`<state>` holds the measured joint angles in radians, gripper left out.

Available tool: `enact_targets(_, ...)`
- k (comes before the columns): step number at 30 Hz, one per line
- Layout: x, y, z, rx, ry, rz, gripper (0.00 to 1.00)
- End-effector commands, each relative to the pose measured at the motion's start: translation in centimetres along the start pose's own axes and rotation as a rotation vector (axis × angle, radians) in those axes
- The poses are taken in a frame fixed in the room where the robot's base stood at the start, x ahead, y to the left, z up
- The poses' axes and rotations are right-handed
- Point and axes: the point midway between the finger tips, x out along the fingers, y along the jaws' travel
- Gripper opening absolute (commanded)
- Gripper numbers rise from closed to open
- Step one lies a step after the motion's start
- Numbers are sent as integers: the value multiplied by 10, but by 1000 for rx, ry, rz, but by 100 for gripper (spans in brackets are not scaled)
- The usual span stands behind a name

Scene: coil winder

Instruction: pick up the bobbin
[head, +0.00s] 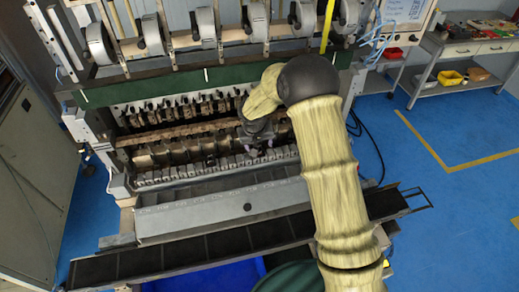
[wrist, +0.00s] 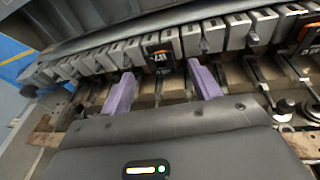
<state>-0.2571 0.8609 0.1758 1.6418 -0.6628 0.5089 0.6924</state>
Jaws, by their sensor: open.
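My gripper (head: 262,149) reaches down into the winding machine at the row of grey blocks. In the wrist view its two purple fingers (wrist: 162,88) are spread apart with nothing between their tips. A small black piece with orange edges and pale marks, which looks like the bobbin (wrist: 158,57), sits in the row of blocks just beyond the fingertips. It lies roughly centred between them and apart from both. In the head view I cannot make it out clearly near my gripper.
Grey blocks (wrist: 128,52) line the row on both sides of the black piece. A similar dark piece with red (wrist: 307,36) sits farther right. Metal rods and pegs lie under the fingers. A long grey ledge (head: 215,212) and a black conveyor-like strip (head: 190,252) run along the machine's front.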

Motion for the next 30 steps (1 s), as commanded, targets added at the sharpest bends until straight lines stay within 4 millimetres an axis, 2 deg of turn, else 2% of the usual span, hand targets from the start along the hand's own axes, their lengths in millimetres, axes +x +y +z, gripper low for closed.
enact_targets(9, 30, -2, 1, 1, 0, 0, 62)
enact_targets(25, 32, -2, 1, 1, 1, 0, 62)
enact_targets(26, 32, -2, 1, 1, 1, 0, 61)
enact_targets(30, 32, -2, 1, 1, 1, 0, 33)
